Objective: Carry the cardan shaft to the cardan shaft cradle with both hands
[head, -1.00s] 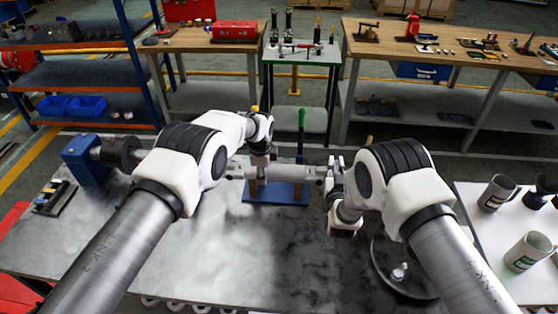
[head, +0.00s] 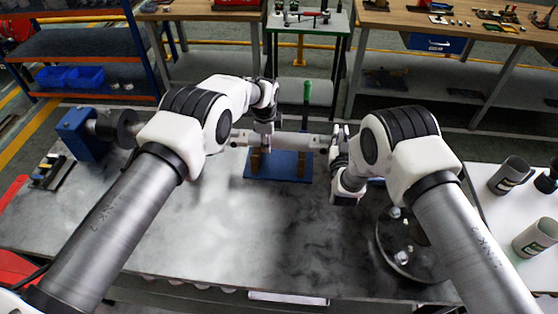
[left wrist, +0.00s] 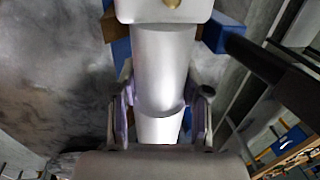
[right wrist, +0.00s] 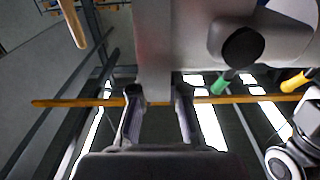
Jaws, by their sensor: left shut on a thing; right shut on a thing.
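The grey cardan shaft (head: 292,141) lies roughly level across the picture, over the cardan shaft cradle (head: 298,168), a blue base with brown supports. My left gripper (head: 263,138) is shut on the shaft near its left part; the left wrist view shows its fingers (left wrist: 162,105) on both sides of the grey tube. My right gripper (head: 335,146) is shut on the right end; in the right wrist view its fingers (right wrist: 158,108) flank a grey section of the shaft. Whether the shaft touches the brown supports cannot be told.
A blue block with a dark round flange (head: 82,133) stands at the table's left end, near a small tool rack (head: 50,171). The table's middle front is clear. A green-handled tool (head: 307,92) stands behind.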

